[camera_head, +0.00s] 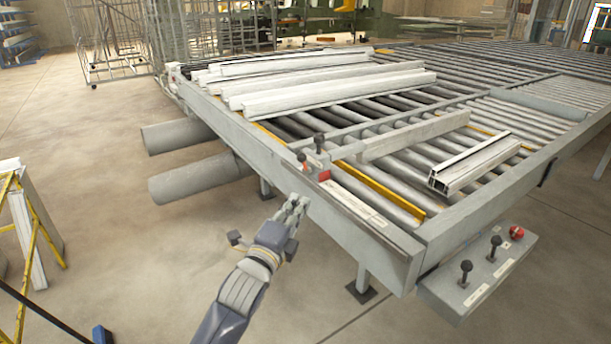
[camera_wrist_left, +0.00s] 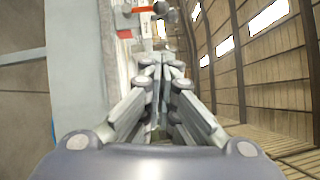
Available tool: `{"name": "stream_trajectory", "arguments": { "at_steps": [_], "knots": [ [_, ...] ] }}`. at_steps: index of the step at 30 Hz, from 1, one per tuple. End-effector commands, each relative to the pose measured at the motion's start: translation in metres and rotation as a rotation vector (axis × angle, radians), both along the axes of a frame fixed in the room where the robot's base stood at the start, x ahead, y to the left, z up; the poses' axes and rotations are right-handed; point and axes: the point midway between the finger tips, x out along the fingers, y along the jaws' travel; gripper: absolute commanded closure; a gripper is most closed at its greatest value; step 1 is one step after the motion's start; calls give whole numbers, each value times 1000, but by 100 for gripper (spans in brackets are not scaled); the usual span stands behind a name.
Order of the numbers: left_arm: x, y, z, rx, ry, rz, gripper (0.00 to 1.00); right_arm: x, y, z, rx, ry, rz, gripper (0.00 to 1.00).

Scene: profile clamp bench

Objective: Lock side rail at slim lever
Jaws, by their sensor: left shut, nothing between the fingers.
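My left gripper (camera_head: 297,201) is shut and empty, beside the outer face of the grey side rail (camera_head: 375,232) on the near edge of the bench. In the left wrist view my shut fingers (camera_wrist_left: 163,62) point along the rail toward the levers. Two short levers with dark round knobs, one nearer (camera_head: 302,158) and one farther (camera_head: 319,140), stand on a small mount with a red part (camera_head: 324,175). They are a little beyond the fingertips, with a visible gap. I cannot tell which is the slim lever. Knobs also show at the top of the left wrist view (camera_wrist_left: 161,7).
A grey control box (camera_head: 478,275) with two black-knobbed levers and a red knob hangs at the right corner. White profiles (camera_head: 330,90) and a short profile (camera_head: 475,163) lie on the rollers. Two grey cylinders (camera_head: 185,135) jut out left.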

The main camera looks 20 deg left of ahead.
Motion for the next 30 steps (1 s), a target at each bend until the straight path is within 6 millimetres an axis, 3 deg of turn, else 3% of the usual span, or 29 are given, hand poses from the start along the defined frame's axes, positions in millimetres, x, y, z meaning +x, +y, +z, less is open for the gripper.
{"name": "stream_trajectory", "arguments": {
  "at_steps": [11,30],
  "knots": [
    [7,-1,1,-4,1,0,100,12,1,3,2,-18,-1,60],
    [100,-8,12,-6,2,0,100,3,0,24,0,-5,-1,60]
  ]
}}
